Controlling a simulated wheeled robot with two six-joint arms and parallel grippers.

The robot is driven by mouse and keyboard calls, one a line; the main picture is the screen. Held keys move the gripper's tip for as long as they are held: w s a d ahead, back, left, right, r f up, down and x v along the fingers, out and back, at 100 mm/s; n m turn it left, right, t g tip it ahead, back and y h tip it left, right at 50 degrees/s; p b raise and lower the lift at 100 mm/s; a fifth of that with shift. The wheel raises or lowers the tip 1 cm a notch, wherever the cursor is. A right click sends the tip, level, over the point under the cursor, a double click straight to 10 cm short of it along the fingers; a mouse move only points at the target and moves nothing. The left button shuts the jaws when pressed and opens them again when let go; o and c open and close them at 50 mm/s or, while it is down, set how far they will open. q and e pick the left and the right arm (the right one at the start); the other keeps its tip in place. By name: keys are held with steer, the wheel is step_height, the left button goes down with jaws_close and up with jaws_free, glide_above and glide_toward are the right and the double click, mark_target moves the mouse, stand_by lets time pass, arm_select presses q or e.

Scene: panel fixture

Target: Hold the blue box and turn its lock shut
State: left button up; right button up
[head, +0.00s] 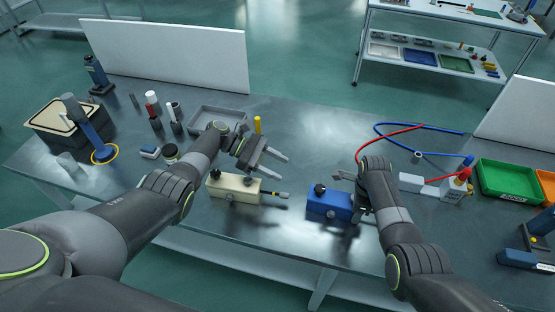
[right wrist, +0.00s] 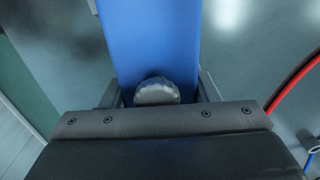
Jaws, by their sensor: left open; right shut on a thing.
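The blue box (head: 328,204) sits on the table right of centre, with a dark knob (head: 319,188) standing on its top near the left end. In the right wrist view the blue box (right wrist: 150,40) runs between the fingers of my right gripper (right wrist: 160,92), which is shut on it. A grey ribbed knob (right wrist: 156,91) lies between those fingers; I cannot tell which way the lock is turned. My left gripper (head: 282,168) is open and empty, above the table, left of and behind the blue box.
A cream box (head: 234,187) with a knob and a rod stands left of the blue box, below my left gripper. A grey tray (head: 215,120) lies behind. Red and blue hoses, bottles and a green bin (head: 507,181) are to the right.

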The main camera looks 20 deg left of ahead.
steer(key=o, duration=1.4)
step_height(320, 180, up, 12)
steer(key=shift+f, duration=0.2)
steer(key=shift+d+r+p, duration=0.2)
steer(key=shift+r+p, duration=0.25)
steer(key=shift+p, duration=0.05)
steer(key=d+p, duration=0.1)
steer(key=d+r+p, duration=0.1)
steer(key=d+p, duration=0.1)
steer(key=d+r+p, duration=0.1)
steer(key=shift+d+r+p, duration=0.2)
steer(key=shift+d+p, duration=0.1)
steer(key=shift+p, duration=0.05)
